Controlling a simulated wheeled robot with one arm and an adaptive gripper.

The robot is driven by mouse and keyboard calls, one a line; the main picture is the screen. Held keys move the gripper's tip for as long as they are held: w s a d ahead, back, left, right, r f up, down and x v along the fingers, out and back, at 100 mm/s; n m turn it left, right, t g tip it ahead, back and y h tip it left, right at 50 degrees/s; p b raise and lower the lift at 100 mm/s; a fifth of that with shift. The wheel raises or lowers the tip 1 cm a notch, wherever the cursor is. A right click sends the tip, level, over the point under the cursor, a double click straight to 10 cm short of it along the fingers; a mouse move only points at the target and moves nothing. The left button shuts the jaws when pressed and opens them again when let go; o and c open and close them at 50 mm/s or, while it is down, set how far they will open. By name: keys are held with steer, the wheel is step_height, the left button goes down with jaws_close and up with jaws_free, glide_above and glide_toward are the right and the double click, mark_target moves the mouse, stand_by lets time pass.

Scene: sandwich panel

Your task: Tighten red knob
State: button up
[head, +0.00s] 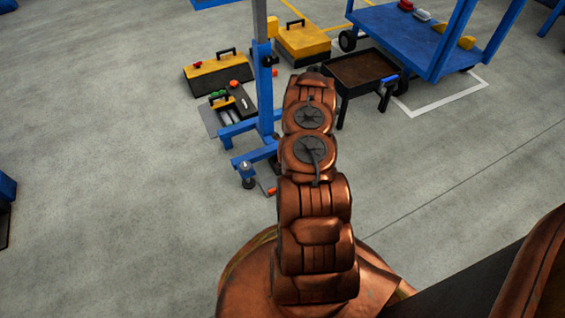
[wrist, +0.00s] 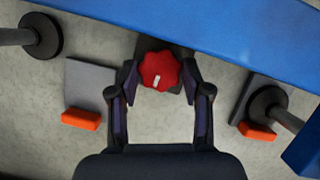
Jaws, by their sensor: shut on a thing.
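The red knob (wrist: 160,71) shows in the wrist view at the top centre, with a lobed rim and a small white mark on its face. It sits at the edge of a blue beam (wrist: 215,25), in front of a dark plate. My gripper (wrist: 160,80) has one finger on each side of the knob and is shut on it. In the head view my copper arm reaches toward the blue stand (head: 264,100); the gripper and the knob are hidden there.
Orange blocks (wrist: 82,119) and (wrist: 257,131) lie on grey plates beside round dark feet (wrist: 41,36). In the head view, toolboxes (head: 219,75), a dark tray table (head: 360,70) and a blue cart (head: 400,35) stand around the stand.

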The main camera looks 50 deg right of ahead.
steer(key=shift+w+a+m+h+b, duration=0.15)
steer(key=shift+m+h+b, duration=0.4)
steer(key=shift+m, duration=1.05)
steer(key=shift+m+h, duration=0.25)
steer(key=shift+m, duration=0.15)
steer(key=shift+a+f+m+h+b, duration=0.15)
steer(key=shift+m+h+b, duration=0.25)
steer(key=shift+m+b, duration=0.7)
steer(key=shift+m+g+h, duration=0.3)
steer(key=shift+m+g, duration=0.2)
steer(key=shift+m, duration=0.5)
steer(key=shift+m+p, duration=0.3)
steer(key=o, duration=1.2)
steer(key=shift+c, duration=0.2)
